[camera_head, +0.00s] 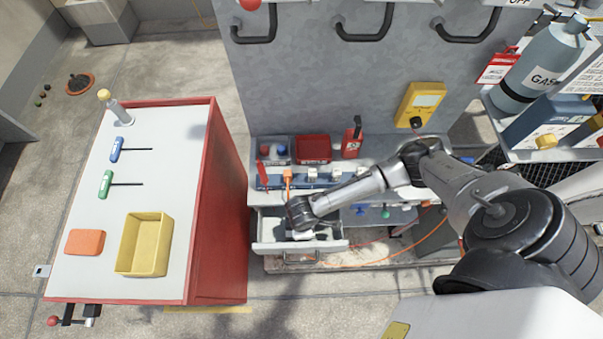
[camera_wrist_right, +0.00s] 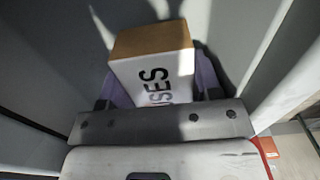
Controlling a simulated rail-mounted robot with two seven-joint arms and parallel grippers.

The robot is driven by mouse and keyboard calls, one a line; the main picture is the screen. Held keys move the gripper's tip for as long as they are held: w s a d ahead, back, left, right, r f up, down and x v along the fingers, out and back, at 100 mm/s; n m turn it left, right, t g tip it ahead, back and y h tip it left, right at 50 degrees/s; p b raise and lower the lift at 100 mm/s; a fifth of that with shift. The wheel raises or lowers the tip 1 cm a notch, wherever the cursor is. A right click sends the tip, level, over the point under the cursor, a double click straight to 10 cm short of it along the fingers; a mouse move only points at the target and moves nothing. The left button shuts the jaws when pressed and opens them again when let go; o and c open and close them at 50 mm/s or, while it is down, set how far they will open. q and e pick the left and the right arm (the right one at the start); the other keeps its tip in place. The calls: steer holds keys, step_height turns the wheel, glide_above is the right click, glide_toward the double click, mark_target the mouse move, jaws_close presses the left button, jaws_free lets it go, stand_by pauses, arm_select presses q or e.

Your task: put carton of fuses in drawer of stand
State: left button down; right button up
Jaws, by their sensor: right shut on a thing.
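The carton of fuses (camera_wrist_right: 155,72) is a white box with a brown end and dark lettering, close up in the right wrist view. My right gripper (camera_wrist_right: 155,95) is shut on it, with a finger at each side. In the head view my right gripper (camera_head: 300,228) reaches down into the open drawer (camera_head: 268,247) of the grey stand (camera_head: 256,183). The gripper and wrist mostly hide the carton there. Grey drawer walls (camera_wrist_right: 45,65) rise on both sides of the carton in the wrist view. I cannot tell whether it touches the drawer floor. My left gripper is not in view.
A red cabinet (camera_head: 218,200) stands left of the drawer, with a yellow bin (camera_head: 145,245), an orange block (camera_head: 85,242) and two screwdrivers on top. A blue power strip (camera_head: 270,182) and a red bin (camera_head: 313,148) are on the stand behind the drawer. An orange cable (camera_head: 425,238) runs to the right.

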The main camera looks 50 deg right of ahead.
steer(key=o, duration=1)
steer(key=shift+w, duration=0.1)
steer(key=shift+r, duration=0.25)
steer(key=shift+w+a+r+p, duration=0.15)
steer(key=shift+r+p, duration=0.1)
steer(key=shift+r, duration=0.4)
steer(key=shift+w+a+r+p, duration=0.15)
steer(key=shift+r+p, duration=0.1)
steer(key=shift+r, duration=0.35)
steer(key=r, duration=0.3)
steer(key=r+p, duration=0.1)
steer(key=r, duration=0.3)
steer(key=r+p, duration=0.1)
steer(key=r, duration=0.3)
steer(key=shift+s+d, duration=0.25)
steer(key=shift+d, duration=0.15)
